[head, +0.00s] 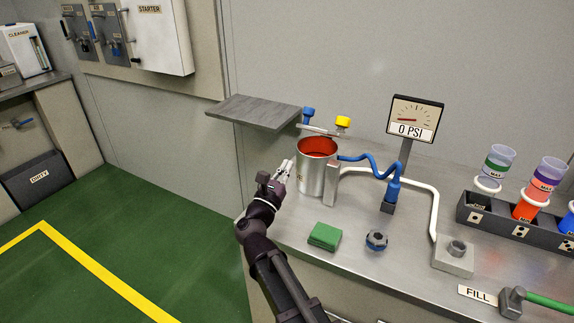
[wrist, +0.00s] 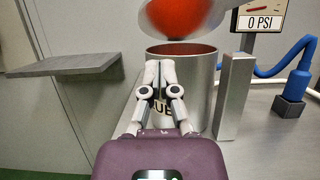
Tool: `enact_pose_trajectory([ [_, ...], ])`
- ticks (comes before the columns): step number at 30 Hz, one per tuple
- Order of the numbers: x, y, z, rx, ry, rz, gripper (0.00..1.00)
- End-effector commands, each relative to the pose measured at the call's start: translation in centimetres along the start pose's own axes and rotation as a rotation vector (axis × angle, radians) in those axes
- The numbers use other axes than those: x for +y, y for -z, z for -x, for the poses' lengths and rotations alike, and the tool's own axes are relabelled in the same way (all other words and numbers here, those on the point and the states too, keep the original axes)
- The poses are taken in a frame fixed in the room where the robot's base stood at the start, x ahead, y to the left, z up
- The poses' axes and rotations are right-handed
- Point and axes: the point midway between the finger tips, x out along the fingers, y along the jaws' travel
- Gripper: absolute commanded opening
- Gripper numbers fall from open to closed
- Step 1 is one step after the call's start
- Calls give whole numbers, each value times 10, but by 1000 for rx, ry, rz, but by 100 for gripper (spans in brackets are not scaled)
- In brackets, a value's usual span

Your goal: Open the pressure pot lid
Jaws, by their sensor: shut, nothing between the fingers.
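The pressure pot (head: 311,178) is a silver cylinder on the metal bench, with a red inside showing at its mouth. Its lid (head: 318,131) is raised above the pot, carrying a blue fitting (head: 308,113) and a yellow one (head: 342,122). In the wrist view the lid's red underside (wrist: 182,20) hangs over the pot (wrist: 205,85), with a gap between lid and rim. My gripper (head: 284,172) is at the left side of the pot, below rim height. In the wrist view the fingers (wrist: 160,70) are together and empty, in front of the pot wall, partly hiding its label.
A grey shelf (head: 254,112) juts from the wall left of the pot. A gauge (head: 413,118) reads 0 PSI. A blue coiled hose (head: 372,163) runs right of the pot. A green block (head: 324,236) and a blue-grey knob (head: 376,240) sit on the bench front.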

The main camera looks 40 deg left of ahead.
Motion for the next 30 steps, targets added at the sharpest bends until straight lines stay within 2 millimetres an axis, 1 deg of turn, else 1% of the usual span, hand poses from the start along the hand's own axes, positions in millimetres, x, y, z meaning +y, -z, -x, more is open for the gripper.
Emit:
enact_pose_trajectory([
  [1,0,-1,-8,0,2,1,0],
  [9,1,-2,-46,-1,2,2,0],
  [15,0,-1,-70,0,2,2,0],
  [21,0,0,-83,0,2,1,0],
  [30,-1,0,-85,0,1,1,0],
])
